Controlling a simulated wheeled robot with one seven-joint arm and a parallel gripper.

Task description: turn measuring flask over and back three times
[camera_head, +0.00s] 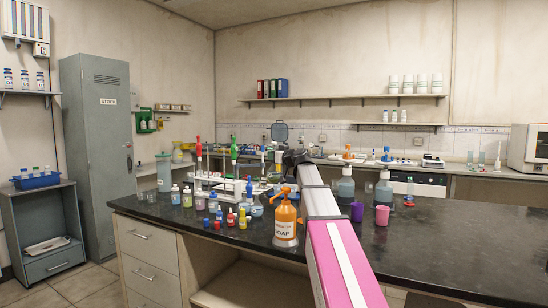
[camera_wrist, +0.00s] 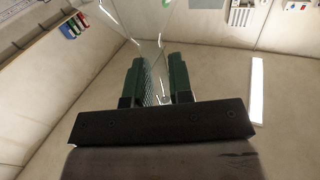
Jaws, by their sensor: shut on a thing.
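My gripper (camera_wrist: 159,72) has two green fingers closed on the clear glass measuring flask (camera_wrist: 152,50) in the wrist view. The glass runs up from between the fingers toward the top edge of that view, where it is cut off. Its outline is faint, and I cannot make out its stopper or any liquid. In the head view my arm reaches over the dark bench, and its dark wrist end (camera_head: 294,158) is above the back part of the bench. The flask is hard to pick out there among the other glassware.
On the dark bench (camera_head: 440,235), a rack with pipettes (camera_head: 222,185) and several small bottles stand left of my arm. An orange soap bottle (camera_head: 286,222) stands close to it. Right are a purple cup (camera_head: 357,212), a pink cup (camera_head: 382,216) and pump bottles (camera_head: 383,190). The right front is clear.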

